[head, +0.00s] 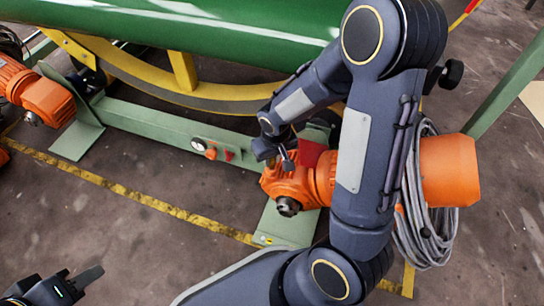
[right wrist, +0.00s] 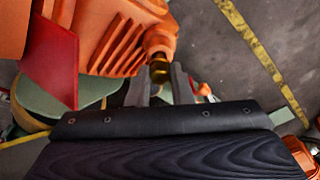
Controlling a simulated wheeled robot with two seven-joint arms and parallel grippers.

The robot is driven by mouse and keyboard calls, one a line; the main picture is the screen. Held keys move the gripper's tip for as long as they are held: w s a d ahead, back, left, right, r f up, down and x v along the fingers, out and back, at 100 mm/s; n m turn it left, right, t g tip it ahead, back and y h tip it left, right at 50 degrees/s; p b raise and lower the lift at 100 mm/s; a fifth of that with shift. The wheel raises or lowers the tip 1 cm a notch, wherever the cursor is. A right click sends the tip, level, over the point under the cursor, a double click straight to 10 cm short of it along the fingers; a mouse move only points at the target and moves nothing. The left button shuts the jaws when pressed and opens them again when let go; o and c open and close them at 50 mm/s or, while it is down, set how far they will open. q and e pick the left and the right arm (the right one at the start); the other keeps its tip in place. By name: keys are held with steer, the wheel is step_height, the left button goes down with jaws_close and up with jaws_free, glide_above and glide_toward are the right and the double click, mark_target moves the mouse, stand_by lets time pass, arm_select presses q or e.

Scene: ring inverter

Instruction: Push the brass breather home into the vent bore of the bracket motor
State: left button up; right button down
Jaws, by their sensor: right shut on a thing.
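The orange bracket motor (head: 285,186) sits on the green frame near the middle of the head view, partly hidden by my right arm. In the right wrist view its finned housing (right wrist: 110,35) fills the upper left, with a round orange boss (right wrist: 160,39). The brass breather (right wrist: 160,72) is in line with that boss, its far end at the boss mouth. How deep it sits in the bore cannot be told. My right gripper (right wrist: 161,88) is shut on the breather; it also shows in the head view (head: 284,158). My left gripper (head: 62,287) is at the lower left corner, partly cut off and away from the motor.
A green drum (head: 200,22) with a yellow ring (head: 190,88) stands behind the green beam (head: 170,125). A red plate (right wrist: 48,62) is beside the motor housing. Coiled grey cable (head: 425,235) hangs at the right. Another orange motor (head: 45,98) is far left. Open floor lies in front.

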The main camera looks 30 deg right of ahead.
mark_target(272, 160)
steer(key=shift+f+b, duration=0.75)
steer(key=shift+f, duration=0.2)
steer(key=c, duration=1.2)
jaws_free()
steer(key=shift+r, duration=0.1)
steer(key=shift+r, duration=0.1)
steer(key=r+p, duration=0.1)
steer(key=r, duration=0.1)
steer(key=r+p, duration=0.1)
steer(key=r, duration=0.1)
steer(key=s+r+p, duration=0.1)
steer(key=r, duration=0.1)
steer(key=shift+r+p, duration=0.15)
steer(key=shift+p, duration=0.25)
steer(key=shift+s+r, duration=0.1)
steer(key=shift+r, duration=0.5)
